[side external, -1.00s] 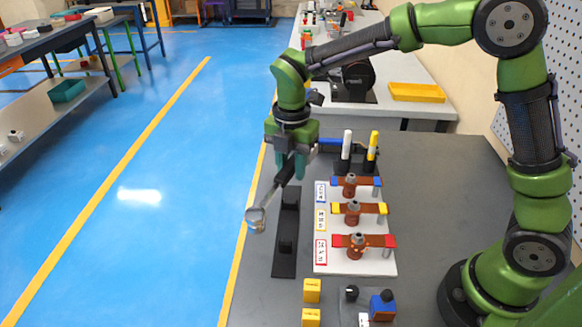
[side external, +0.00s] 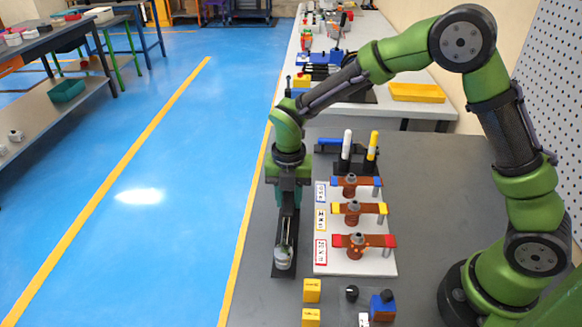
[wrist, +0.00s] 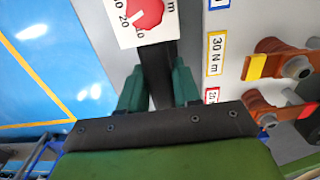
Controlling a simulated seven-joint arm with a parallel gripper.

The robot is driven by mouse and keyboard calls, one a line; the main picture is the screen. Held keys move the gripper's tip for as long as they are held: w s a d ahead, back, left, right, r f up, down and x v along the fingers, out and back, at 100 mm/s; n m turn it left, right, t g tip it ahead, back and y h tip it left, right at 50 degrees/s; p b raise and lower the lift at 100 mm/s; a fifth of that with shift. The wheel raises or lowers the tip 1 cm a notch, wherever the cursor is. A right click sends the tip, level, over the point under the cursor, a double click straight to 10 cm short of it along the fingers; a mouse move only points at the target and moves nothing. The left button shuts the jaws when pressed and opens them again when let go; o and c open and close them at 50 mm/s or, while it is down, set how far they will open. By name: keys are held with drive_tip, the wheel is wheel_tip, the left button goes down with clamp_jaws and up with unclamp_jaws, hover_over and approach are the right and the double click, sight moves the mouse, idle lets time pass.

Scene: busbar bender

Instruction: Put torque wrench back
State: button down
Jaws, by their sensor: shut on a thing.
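The torque wrench (side external: 285,238) has a dark shaft and a silver head. My gripper (side external: 287,203) is shut on it at the handle. In the side view the wrench lines up with the long black holder (side external: 280,271), its head over the holder's near end. I cannot tell whether it touches the holder, most of which is hidden behind wrench and gripper. In the wrist view my gripper's teal fingers (wrist: 158,90) flank a dark bar.
A white board (side external: 345,262) with copper bars and blue, yellow and red clips stands just right of the wrench. Two markers (side external: 359,146) stand behind it. Yellow blocks (side external: 312,291) and a small blue-black device (side external: 382,306) are in front. The table's left edge is close.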

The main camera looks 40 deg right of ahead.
drive_tip(key=shift+f, duration=0.4)
drive_tip(key=shift+f, duration=0.5)
drive_tip(key=c, duration=0.8)
unclamp_jaws()
